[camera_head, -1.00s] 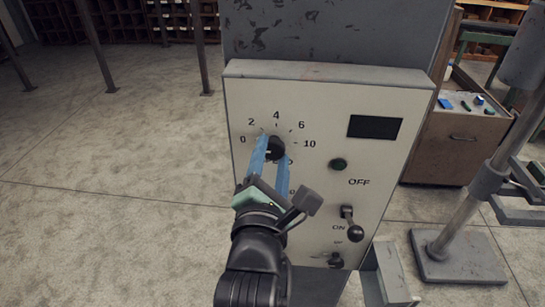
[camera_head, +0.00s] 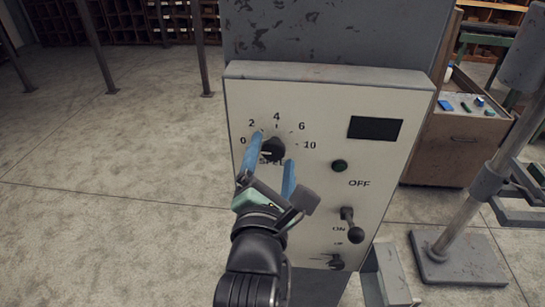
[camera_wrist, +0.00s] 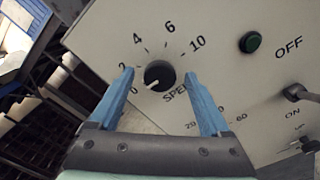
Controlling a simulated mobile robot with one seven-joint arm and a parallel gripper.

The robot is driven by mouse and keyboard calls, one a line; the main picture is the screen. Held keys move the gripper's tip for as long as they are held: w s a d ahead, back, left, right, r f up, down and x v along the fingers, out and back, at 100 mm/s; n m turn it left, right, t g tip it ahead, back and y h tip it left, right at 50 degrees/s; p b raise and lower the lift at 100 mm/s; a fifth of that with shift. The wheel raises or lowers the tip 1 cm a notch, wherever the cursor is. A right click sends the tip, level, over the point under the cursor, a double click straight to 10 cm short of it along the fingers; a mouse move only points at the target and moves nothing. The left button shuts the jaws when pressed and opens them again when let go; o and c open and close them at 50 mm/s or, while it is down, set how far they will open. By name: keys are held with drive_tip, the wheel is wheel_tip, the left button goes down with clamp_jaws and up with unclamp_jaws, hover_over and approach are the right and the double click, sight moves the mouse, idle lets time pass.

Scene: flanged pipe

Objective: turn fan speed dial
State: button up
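The fan speed dial (camera_head: 272,149) is a round black knob on a pale control panel, with a scale from 0 to 10 around it. It also shows in the wrist view (camera_wrist: 160,76), where its white pointer mark points down-left, near the 0. My gripper (camera_head: 274,150) is open, with its blue fingers spread on either side of the dial. In the wrist view my fingertips (camera_wrist: 159,75) flank the dial with a visible gap on each side, and nothing is held. The "SPEED" label below the dial is partly hidden by a finger.
The panel also carries a dark display (camera_head: 374,128), a green button (camera_head: 340,166), an ON/OFF lever (camera_head: 352,226) and a lower switch (camera_head: 336,262). A metal stand (camera_head: 470,210) and a wooden cabinet (camera_head: 455,140) are at the right. The floor at left is clear.

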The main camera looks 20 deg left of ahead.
drive_tip(key=shift+s+d+f, duration=0.1)
drive_tip(key=shift+s+f, duration=0.05)
drive_tip(key=shift+s, duration=0.2)
drive_tip(key=p+v, duration=0.2)
drive_tip(key=v, duration=1)
drive_tip(key=shift+r+p, duration=0.2)
drive_tip(key=shift+p, duration=0.2)
drive_tip(key=shift+s, duration=0.15)
drive_tip(key=shift+d, duration=0.1)
